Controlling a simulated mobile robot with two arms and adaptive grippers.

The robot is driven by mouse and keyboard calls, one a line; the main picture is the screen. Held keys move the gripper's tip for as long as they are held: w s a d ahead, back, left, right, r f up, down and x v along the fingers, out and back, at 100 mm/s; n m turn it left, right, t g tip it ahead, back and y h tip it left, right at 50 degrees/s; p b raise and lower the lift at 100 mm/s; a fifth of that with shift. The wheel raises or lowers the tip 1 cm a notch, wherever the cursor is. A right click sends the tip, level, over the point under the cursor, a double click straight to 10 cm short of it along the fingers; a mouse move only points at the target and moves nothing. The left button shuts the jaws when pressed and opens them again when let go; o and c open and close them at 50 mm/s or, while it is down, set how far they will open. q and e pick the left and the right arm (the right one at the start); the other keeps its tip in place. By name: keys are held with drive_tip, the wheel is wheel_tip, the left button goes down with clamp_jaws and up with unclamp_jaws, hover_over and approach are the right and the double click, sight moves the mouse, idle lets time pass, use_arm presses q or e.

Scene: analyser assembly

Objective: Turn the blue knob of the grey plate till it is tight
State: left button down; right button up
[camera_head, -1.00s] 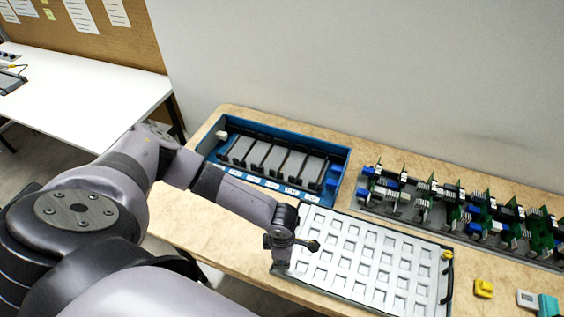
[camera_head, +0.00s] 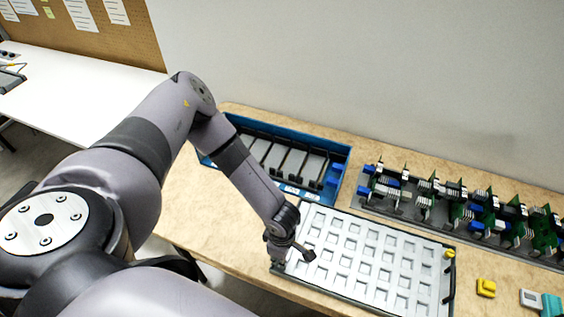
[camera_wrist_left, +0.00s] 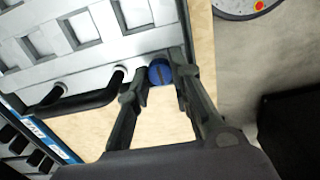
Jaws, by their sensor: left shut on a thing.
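The grey plate (camera_head: 365,262) lies flat on the bench with rows of square pockets; its edge fills the upper left of the left wrist view (camera_wrist_left: 100,62). The blue knob (camera_wrist_left: 158,68) is round with a dark slot across it, at the plate's corner in the wrist view. My left gripper (camera_wrist_left: 160,77) is shut on the knob, one finger on each side. In the head view my left gripper (camera_head: 277,262) is at the plate's front left corner, its fingers and the knob mostly hidden by my wrist. My right gripper is not in view.
A blue tray (camera_head: 342,178) with dark slots stands behind the plate. A rack of green circuit boards (camera_head: 430,205) stands at the back right. A yellow block (camera_head: 486,288) and a teal block (camera_head: 551,304) lie at the right. Bare bench lies left of the plate.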

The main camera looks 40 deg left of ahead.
use_arm(q)
drive_tip(key=shift+w+a+r, duration=0.15)
drive_tip(key=shift+w+a, duration=0.1)
drive_tip(key=shift+w, duration=0.15)
drive_tip(key=c, duration=1.4)
unclamp_jaws()
drive_tip(key=shift+s, duration=0.1)
drive_tip(key=shift+c, duration=0.2)
drive_tip(key=shift+s+d, duration=0.1)
wheel_tip(320, 180, up, 12)
drive_tip(key=shift+f, duration=0.1)
